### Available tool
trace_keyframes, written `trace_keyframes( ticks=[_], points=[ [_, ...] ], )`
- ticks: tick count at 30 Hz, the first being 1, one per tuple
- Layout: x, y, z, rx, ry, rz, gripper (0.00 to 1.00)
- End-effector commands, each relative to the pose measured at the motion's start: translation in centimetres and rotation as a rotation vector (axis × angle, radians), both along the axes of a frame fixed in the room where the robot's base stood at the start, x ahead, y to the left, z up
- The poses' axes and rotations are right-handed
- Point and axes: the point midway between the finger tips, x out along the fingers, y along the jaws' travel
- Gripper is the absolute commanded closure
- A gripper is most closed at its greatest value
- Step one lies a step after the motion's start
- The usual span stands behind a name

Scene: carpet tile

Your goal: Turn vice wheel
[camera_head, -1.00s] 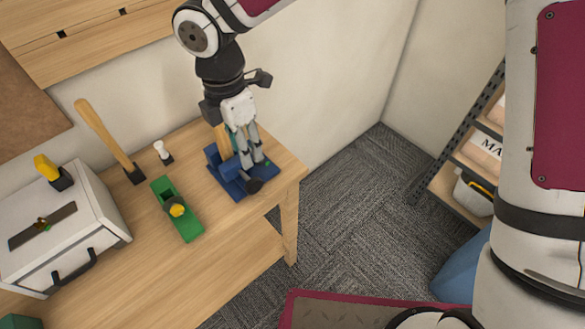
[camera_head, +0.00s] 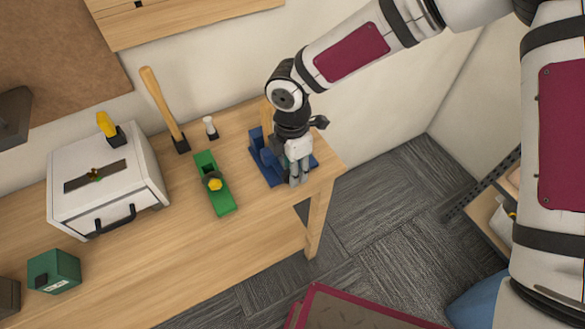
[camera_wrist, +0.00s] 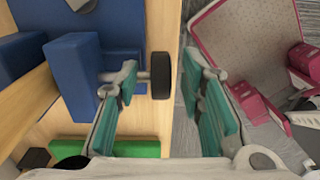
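The blue vice (camera_head: 262,160) stands at the right end of the wooden workbench. In the wrist view, the vice (camera_wrist: 75,75) fills the left side. Its black wheel (camera_wrist: 160,76) sits on a short light shaft that sticks out to the right from the blue block. My gripper (camera_wrist: 160,90) is open, with teal pads on its fingers. The wheel shows between the two fingertips, with gaps; I cannot tell how deep it lies between them. In the head view, my gripper (camera_head: 297,178) points down over the right side of the vice and hides the wheel.
A small white-topped piece (camera_head: 210,128), a wooden-handled tool (camera_head: 163,108) and a white box (camera_head: 107,180) are farther left. The bench's right edge is close to my gripper.

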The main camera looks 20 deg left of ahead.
Motion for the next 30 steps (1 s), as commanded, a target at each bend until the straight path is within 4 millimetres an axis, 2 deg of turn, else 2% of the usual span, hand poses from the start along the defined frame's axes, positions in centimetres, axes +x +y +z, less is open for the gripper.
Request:
trace_keyframes(
  ticks=[11, 14, 16, 17, 30],
  points=[
    [-0.01, -0.02, -0.65, 0.0, 0.0, -0.001, 0.65],
    [-0.01, -0.02, -0.64, 0.0, 0.0, -0.001, 0.83],
    [-0.01, -0.02, -0.64, 0.0, 0.0, -0.001, 0.99],
    [-0.01, -0.02, -0.63, 0.0, 0.0, -0.001, 1.0],
    [-0.06, 0.13, -0.64, -0.035, -0.043, 0.004, 1.0]
  ],
)
